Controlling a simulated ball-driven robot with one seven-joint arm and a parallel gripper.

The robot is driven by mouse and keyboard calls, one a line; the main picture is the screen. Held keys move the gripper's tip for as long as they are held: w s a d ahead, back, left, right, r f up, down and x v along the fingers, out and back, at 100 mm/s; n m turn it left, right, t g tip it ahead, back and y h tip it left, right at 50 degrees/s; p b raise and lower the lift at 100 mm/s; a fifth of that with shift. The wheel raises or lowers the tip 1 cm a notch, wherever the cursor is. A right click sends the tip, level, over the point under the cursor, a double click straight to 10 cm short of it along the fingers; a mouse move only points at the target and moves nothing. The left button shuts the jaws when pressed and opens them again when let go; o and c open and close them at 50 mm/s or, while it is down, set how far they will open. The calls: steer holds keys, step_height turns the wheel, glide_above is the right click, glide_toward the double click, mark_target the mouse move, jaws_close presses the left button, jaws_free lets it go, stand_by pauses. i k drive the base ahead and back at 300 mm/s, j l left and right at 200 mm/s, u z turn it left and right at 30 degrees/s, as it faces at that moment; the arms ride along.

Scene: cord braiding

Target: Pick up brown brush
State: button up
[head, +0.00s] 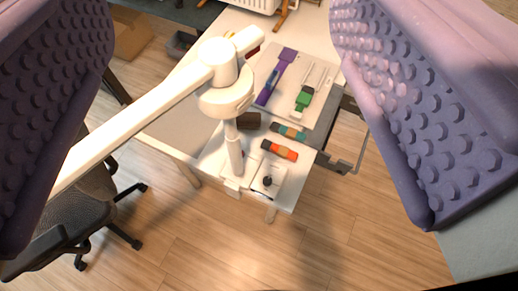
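My gripper (222,235) is open, with its two purple studded fingers wide apart at the left and right of the head view and nothing between them close by. A small dark brown block (249,121) lies on the white table beside the lamp post. It may be the brown brush, but I cannot make out bristles or a handle. It is well beyond my fingers, and the lamp is close on its left.
A white jointed lamp (222,85) stands over the white table (215,150). A board (318,68) holds a purple strap (275,78) and a green-ended piece (304,98). Orange (279,150) and teal (287,131) banded pieces lie nearby. An office chair (85,205) stands left; wooden floor is clear in front.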

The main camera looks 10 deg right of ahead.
mark_target(251, 121)
steer(key=i+l, duration=1.05)
steer(key=l, duration=0.15)
